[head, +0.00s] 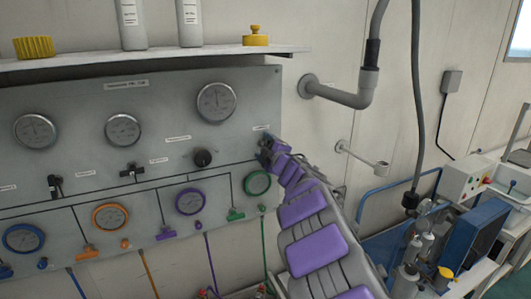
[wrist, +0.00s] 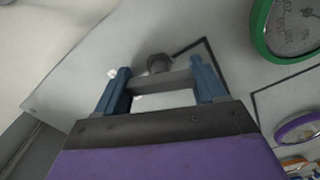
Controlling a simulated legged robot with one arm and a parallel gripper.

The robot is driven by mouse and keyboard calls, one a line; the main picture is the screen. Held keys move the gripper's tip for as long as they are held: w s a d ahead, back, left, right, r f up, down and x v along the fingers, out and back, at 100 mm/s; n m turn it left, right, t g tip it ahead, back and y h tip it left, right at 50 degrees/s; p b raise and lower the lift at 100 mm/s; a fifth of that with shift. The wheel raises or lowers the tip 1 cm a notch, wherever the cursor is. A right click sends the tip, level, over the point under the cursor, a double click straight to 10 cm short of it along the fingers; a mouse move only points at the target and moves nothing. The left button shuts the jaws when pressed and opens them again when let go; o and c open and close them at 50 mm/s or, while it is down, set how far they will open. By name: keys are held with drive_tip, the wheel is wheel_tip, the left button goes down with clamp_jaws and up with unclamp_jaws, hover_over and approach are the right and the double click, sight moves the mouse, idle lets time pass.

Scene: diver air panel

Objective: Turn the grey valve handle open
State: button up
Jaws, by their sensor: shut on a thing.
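The grey valve handle (wrist: 162,84) shows in the wrist view as a flat grey bar, with a dark round stem (wrist: 158,63) just behind it on the panel. My gripper (wrist: 160,80) has one blue finger at each end of the bar and is shut on it. There the handle is hidden behind my gripper and purple arm. How far the handle is turned is hard to tell.
A green-rimmed gauge (head: 257,183) sits just below my gripper. A black knob (head: 203,158) and a purple gauge (head: 190,201) are to the left. A grey wall pipe (head: 345,96) and a small bracket (head: 365,157) stick out at the right.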

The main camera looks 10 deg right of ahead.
drive_tip(key=shift+f+n+b, duration=0.2)
drive_tip(key=shift+n+b, duration=0.4)
drive_tip(key=shift+n, duration=0.7)
drive_tip(key=o, duration=1)
drive_tip(key=shift+a+r, duration=0.1)
drive_tip(key=shift+a, duration=0.05)
drive_tip(key=shift+o, duration=0.2)
drive_tip(key=shift+s, duration=0.1)
drive_tip(key=p+v, duration=0.1)
drive_tip(key=v, duration=1.6)
drive_tip(key=shift+p, duration=0.3)
drive_tip(key=shift+s, duration=0.1)
